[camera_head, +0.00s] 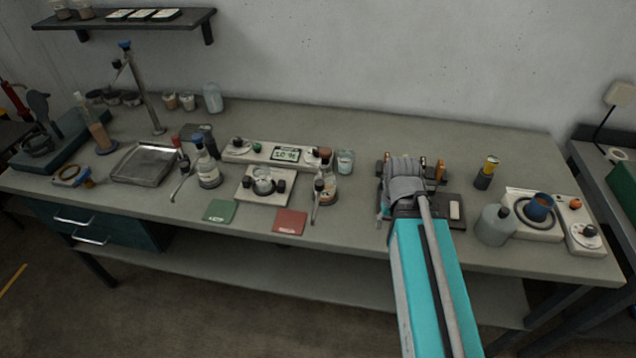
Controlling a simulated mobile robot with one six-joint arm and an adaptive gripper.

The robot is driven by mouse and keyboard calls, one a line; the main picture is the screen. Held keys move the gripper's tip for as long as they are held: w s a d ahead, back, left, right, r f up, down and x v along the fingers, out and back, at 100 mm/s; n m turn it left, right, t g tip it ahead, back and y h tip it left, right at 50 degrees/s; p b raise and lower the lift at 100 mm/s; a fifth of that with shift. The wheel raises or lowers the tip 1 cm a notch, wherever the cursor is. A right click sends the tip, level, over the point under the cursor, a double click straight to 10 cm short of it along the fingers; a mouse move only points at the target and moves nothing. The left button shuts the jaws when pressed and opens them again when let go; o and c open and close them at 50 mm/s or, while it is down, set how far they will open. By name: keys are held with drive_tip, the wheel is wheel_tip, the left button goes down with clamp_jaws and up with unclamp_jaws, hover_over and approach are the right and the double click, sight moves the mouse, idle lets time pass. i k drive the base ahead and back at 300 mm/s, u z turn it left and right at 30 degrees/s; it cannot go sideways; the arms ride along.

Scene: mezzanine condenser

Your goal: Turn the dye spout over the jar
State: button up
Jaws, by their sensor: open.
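A small clear jar (263,184) stands on a white platform (256,197) at the middle of the bench. To its left is a bottle (207,168) with a blue cap and a thin grey spout (181,183) beside it. To its right is a bottle with a brown cap (326,180) and a similar spout (316,199). I cannot tell which spout carries the dye. My gripper (405,170) is over the bench, right of both bottles and apart from them. It is open; its fingertips are largely hidden by my wrist, and I see nothing held.
A console with a green display (286,154) stands behind the jar. Green (219,211) and red (290,222) pads lie in front. A metal tray (145,165) is left.

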sight(319, 185)
drive_tip(key=k, duration=1.7)
drive_tip(key=u, duration=0.35)
drive_tip(key=i, duration=1)
drive_tip(key=z, duration=0.05)
